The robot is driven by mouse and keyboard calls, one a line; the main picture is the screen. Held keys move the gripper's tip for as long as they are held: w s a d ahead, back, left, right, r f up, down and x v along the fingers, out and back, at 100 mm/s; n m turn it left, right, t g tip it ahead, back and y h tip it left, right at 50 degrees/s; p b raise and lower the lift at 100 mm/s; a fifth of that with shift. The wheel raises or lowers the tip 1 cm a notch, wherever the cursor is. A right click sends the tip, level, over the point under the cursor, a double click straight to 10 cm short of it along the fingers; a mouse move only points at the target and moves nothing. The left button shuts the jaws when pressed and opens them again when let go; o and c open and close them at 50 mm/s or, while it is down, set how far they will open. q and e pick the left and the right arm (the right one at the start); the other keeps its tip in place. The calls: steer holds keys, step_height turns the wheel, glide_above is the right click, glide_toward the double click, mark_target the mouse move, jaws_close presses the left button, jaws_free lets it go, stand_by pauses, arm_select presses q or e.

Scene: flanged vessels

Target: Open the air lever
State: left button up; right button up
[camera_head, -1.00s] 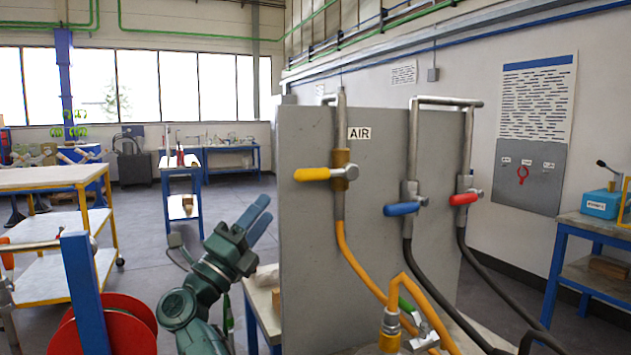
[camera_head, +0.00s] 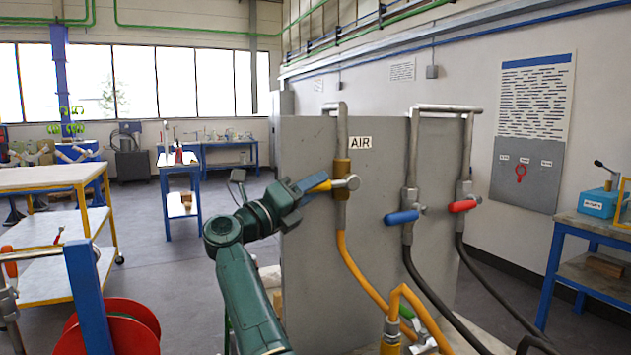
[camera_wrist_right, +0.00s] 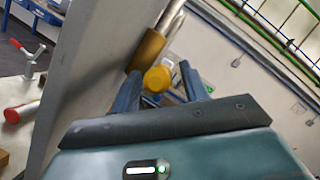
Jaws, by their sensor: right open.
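The air lever (camera_head: 321,187) is a yellow handle on a brass valve (camera_head: 342,167) below the AIR label (camera_head: 360,143) on a grey panel. It points left from the valve, roughly level. My right gripper (camera_head: 312,184) is at the lever's free end, with part of the handle hidden by its fingers. In the right wrist view, the yellow lever end (camera_wrist_right: 158,78) shows between the two open fingers of the gripper (camera_wrist_right: 161,88). I cannot tell whether either finger touches it. My left gripper is not in view.
A blue lever (camera_head: 401,217) and a red lever (camera_head: 462,206) sit on pipes to the right on the same panel (camera_head: 305,250). A yellow hose (camera_head: 362,278) and dark hoses hang below. Open floor lies left of the panel; a yellow-framed cart (camera_head: 60,185) stands farther left.

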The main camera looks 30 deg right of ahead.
steer(key=shift+w+d+r, duration=0.15)
steer(key=shift+d+r, duration=0.05)
steer(key=shift+d, duration=0.45)
steer(key=shift+c, duration=0.5)
jaws_close()
